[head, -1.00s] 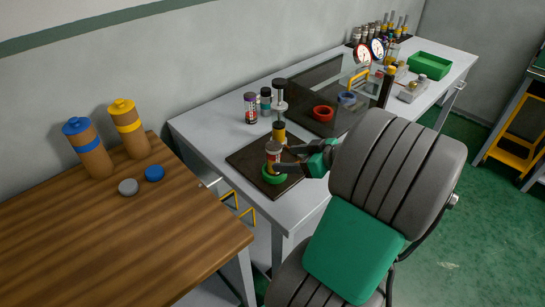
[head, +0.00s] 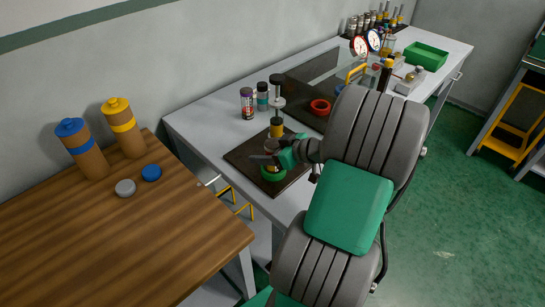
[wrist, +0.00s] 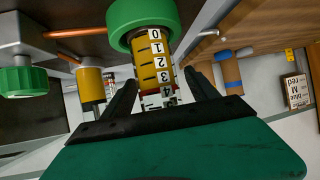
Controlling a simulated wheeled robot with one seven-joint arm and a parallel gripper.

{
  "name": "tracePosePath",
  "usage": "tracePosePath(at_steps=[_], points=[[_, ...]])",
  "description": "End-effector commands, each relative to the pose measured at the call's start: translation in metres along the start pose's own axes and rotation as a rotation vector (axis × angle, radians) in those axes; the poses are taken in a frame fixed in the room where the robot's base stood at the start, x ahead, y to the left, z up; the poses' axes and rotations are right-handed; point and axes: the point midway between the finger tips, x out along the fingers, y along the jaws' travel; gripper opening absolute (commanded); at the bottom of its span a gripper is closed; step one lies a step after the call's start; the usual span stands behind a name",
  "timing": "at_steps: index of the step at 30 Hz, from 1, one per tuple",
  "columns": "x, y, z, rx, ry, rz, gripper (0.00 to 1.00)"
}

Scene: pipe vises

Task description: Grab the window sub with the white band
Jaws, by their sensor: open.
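My gripper (head: 264,158) is open over the dark mat (head: 240,158), at a green ring (head: 272,174). In the wrist view the green ring (wrist: 143,25) holds a yellow cylinder with a numbered white scale (wrist: 153,60). This cylinder stands between my two open fingers (wrist: 157,95), with a visible gap on each side. Its end nearest the camera shows white and some red, partly hidden by my gripper. I cannot tell whether it is the window sub with the white band. In the head view my gripper hides most of it.
A post with a yellow part (head: 276,126) stands just behind my gripper. Two small banded cylinders, one purplish (head: 247,104) and one with a pale band (head: 262,97), stand near the wall. A red ring (head: 320,106) lies to the right. A wooden table (head: 110,235) is at left.

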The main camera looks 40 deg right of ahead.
Motion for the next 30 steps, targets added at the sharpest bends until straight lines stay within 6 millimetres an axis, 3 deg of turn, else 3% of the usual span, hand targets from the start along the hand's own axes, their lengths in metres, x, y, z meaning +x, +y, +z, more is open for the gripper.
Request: tracePosePath(at_steps=[2,26,30], points=[[0.0001,-0.0003,0.0001,0.000,0.000,-0.001,0.67],[0.0001,-0.0008,-0.0003,-0.001,0.000,-0.002,0.02],[0.0001,-0.0007,-0.0003,-0.001,0.000,-0.002,0.00]])
